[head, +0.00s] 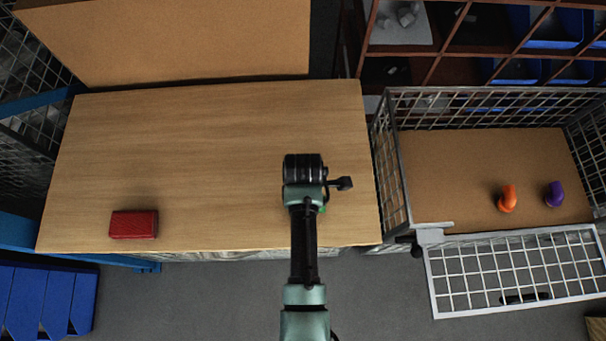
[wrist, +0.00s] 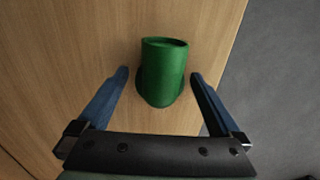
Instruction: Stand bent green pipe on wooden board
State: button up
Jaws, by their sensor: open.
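The bent green pipe (wrist: 163,72) shows in the wrist view on a wood-grained surface, with an open end facing up toward the camera. In the head view only a sliver of green (head: 322,209) shows beside my arm; the rest is hidden beneath it. My gripper (wrist: 160,88) is open, with one blue finger on each side of the pipe and a gap to each. The wooden board (head: 220,165) is the pale wood top in the head view, and the pipe is near its front right part.
A red block (head: 134,224) lies at the board's front left. A wire cage (head: 480,150) on the right holds an orange bent piece (head: 507,199) and a purple one (head: 554,194); its front flap (head: 520,270) hangs open. Blue bins (head: 45,300) stand at lower left. The board's middle is clear.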

notch_tip(320, 180, up, 12)
jog(key=shift+r+p, duration=0.2)
jog(key=shift+p, duration=0.3)
dwell(0.5)
